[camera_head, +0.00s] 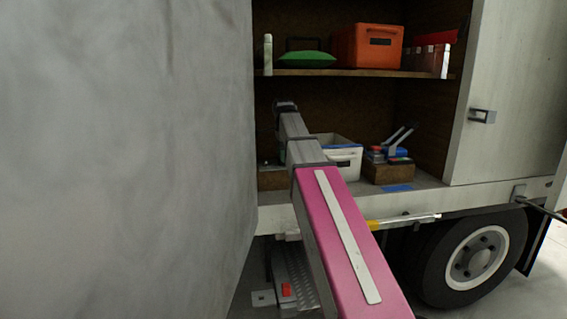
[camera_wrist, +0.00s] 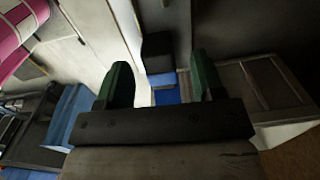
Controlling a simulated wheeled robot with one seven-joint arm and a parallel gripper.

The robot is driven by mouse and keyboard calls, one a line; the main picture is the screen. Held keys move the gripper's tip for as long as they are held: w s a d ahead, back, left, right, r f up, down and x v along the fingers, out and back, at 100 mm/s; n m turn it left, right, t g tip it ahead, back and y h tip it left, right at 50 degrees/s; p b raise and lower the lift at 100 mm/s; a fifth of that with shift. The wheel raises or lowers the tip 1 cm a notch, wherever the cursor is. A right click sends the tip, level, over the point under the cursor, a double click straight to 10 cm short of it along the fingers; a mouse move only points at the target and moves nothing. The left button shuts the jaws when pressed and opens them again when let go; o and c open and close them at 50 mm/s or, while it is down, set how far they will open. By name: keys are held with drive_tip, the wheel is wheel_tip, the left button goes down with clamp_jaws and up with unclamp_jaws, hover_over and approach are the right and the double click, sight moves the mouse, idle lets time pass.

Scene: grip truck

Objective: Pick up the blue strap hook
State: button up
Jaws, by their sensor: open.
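My gripper (camera_wrist: 162,76) is open in the wrist view, its two dark green fingers apart. A blue patch (camera_wrist: 164,88) shows between and beyond the fingers, below a black block; I cannot tell whether it is the strap hook. In the head view, blue-topped items (camera_head: 398,152) with grey handles lie on a wooden box (camera_head: 388,174) inside the truck. A flat blue piece (camera_head: 398,188) lies on the truck floor's edge in front of it. Which blue piece is the strap hook is unclear. My arm reaches into the compartment, and its fingers cannot be made out there.
A white bin (camera_head: 346,164) stands beside the wooden box. The shelf (camera_head: 345,72) above holds an orange crate (camera_head: 368,46) and a green bag (camera_head: 305,59). The open truck door (camera_head: 507,90) is on the right. A grey wall (camera_head: 125,150) fills the left.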

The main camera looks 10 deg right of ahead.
wheel_tip(320, 180, down, 2)
drive_tip(key=shift+f, duration=0.1)
drive_tip(key=c, duration=1)
drive_tip(key=shift+c, duration=0.2)
drive_tip(key=shift+r, duration=0.55)
drive_tip(key=r, duration=0.2)
drive_tip(key=shift+s+d+r, duration=0.1)
drive_tip(key=shift+s+r, duration=0.25)
drive_tip(key=shift+s, duration=0.05)
drive_tip(key=s+d, duration=0.2)
drive_tip(key=s, duration=0.6)
drive_tip(key=s+d, duration=0.2)
drive_tip(key=s, duration=0.6)
drive_tip(key=shift+s+d, duration=0.25)
drive_tip(key=shift+a, duration=0.25)
